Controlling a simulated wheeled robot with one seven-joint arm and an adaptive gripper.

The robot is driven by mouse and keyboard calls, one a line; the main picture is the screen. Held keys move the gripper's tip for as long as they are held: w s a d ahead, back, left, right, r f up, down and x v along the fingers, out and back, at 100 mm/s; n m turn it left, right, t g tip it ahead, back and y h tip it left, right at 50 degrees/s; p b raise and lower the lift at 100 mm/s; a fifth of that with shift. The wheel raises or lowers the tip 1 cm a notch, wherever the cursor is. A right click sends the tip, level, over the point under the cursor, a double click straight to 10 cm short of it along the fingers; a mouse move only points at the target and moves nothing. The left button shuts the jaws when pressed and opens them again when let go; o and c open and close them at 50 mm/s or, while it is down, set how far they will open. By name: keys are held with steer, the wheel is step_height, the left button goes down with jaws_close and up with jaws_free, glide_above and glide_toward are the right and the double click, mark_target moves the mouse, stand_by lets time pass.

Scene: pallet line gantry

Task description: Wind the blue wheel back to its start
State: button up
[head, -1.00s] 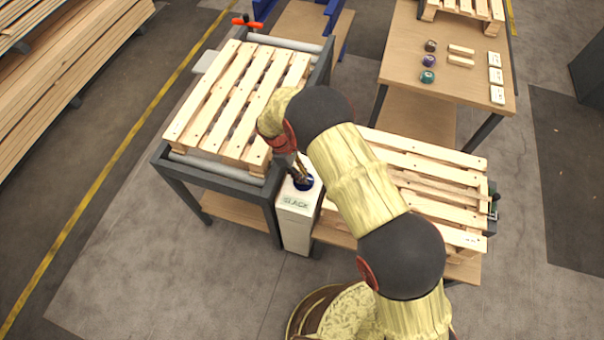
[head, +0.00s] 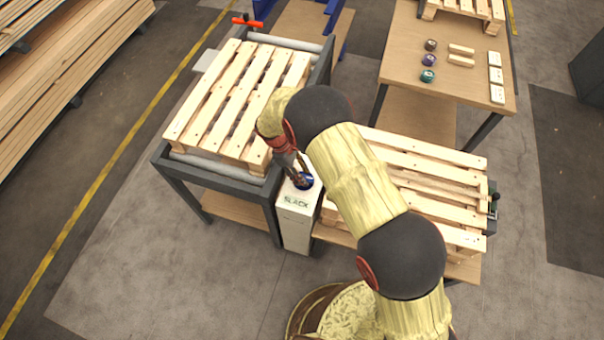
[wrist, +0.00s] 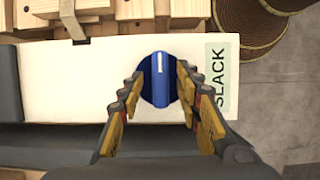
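The blue wheel (wrist: 159,85) sits on the top face of a narrow white box (wrist: 80,85) marked SLACK. A white line on the wheel points to the top of the wrist view. My gripper (wrist: 160,78) reaches in from the bottom of that view, one finger on each side of the wheel, seemingly shut on it. The fingertips cover its left and right edges. In the head view the wheel (head: 304,181) shows partly behind my gripper (head: 301,176), and the white box (head: 295,225) stands upright between two pallet stands.
A slatted pallet (head: 235,100) lies on the dark-framed roller stand (head: 220,187) to the left. More pallets (head: 430,185) are stacked on the right, partly behind my arm. A wooden table (head: 405,65) with small coloured knobs and blocks stands at the back right.

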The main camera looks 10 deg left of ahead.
steer(key=v, duration=1.2)
stand_by(0.6)
steer(key=s+d+m, duration=0.3)
steer(key=s, duration=0.2)
steer(key=s+d+r+m+t+y, duration=0.1)
steer(key=s+d+r+m, duration=0.3)
steer(key=d+r, duration=0.7)
steer(key=s+d+r+m+t+y, duration=0.2)
steer(key=s+d+r+m, duration=0.3)
steer(key=d+r, duration=0.6)
steer(key=s+d+r+m+t+y, duration=0.1)
steer(key=s+d+r+m+t, duration=0.2)
steer(key=d+r, duration=0.8)
steer(key=s+r+m, duration=0.2)
steer(key=s, duration=0.2)
steer(key=shift+s+d+y, duration=0.25)
steer(key=shift+s+y, duration=0.05)
steer(key=shift+s, duration=0.1)
